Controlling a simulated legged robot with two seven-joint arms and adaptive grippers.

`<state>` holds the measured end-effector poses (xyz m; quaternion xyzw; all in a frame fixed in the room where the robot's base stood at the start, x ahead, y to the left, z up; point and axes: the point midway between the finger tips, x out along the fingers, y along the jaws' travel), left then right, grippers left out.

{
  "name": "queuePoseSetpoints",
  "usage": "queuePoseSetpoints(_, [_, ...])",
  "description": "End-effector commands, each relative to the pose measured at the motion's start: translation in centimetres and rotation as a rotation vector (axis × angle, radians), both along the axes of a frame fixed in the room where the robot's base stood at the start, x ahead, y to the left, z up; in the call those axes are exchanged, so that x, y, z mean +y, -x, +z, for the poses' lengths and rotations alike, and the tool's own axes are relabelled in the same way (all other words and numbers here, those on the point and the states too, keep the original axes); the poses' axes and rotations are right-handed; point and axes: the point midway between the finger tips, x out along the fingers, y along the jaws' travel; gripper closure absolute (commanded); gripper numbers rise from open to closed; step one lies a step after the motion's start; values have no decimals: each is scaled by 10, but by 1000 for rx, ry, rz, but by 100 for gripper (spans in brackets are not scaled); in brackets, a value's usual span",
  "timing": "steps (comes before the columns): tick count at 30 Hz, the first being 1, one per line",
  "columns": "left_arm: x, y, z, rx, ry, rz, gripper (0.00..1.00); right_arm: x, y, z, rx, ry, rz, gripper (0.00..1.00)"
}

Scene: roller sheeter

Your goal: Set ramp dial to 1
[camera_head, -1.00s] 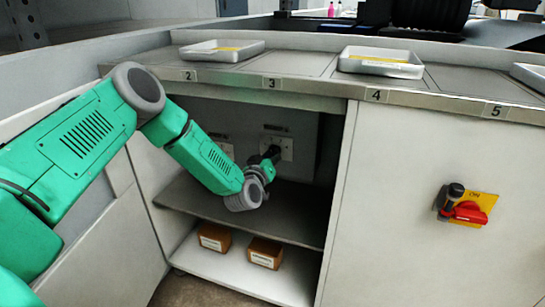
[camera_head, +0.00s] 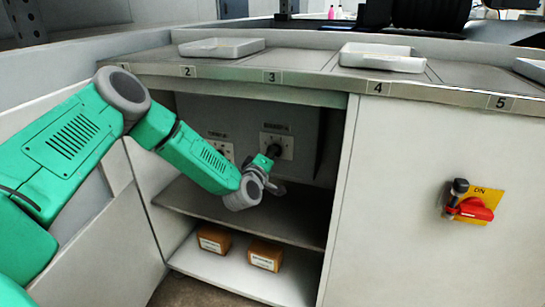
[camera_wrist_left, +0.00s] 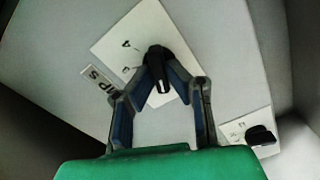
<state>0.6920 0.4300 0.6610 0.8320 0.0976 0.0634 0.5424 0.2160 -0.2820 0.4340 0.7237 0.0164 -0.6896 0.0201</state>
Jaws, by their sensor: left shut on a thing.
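A black dial knob (camera_wrist_left: 162,65) sits on a white plate (camera_wrist_left: 120,38) in the left wrist view; its scale marks are partly covered and the setting cannot be read. In the head view the plate (camera_head: 286,146) is on the back panel inside the open cabinet, with a small dark label above it. My left gripper (camera_wrist_left: 162,80) has its fingertips on either side of the knob and is shut on it. In the head view the left gripper (camera_head: 272,160) reaches into the cabinet in front of the plate. My right gripper is not in view.
A second dial plate (camera_head: 221,149) is to the left, partly behind my arm. A shelf (camera_head: 205,201) lies below, with two brown boxes (camera_head: 214,238) (camera_head: 265,255) under it. A red switch on a yellow plate (camera_head: 485,196) is on the right panel. Trays (camera_head: 222,53) stand on top.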

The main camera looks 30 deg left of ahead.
Motion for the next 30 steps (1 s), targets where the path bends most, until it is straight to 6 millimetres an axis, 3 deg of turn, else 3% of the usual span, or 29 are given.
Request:
queuePoseSetpoints(18, [6,2,-3,-5,37,14,100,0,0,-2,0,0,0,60])
queuePoseSetpoints(19, [6,2,-3,-5,37,14,77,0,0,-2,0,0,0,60])
queuePoseSetpoints(20, [6,2,-3,-6,37,13,68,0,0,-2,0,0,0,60])
queuePoseSetpoints(30, [2,2,-2,-6,35,5,68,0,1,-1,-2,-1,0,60])
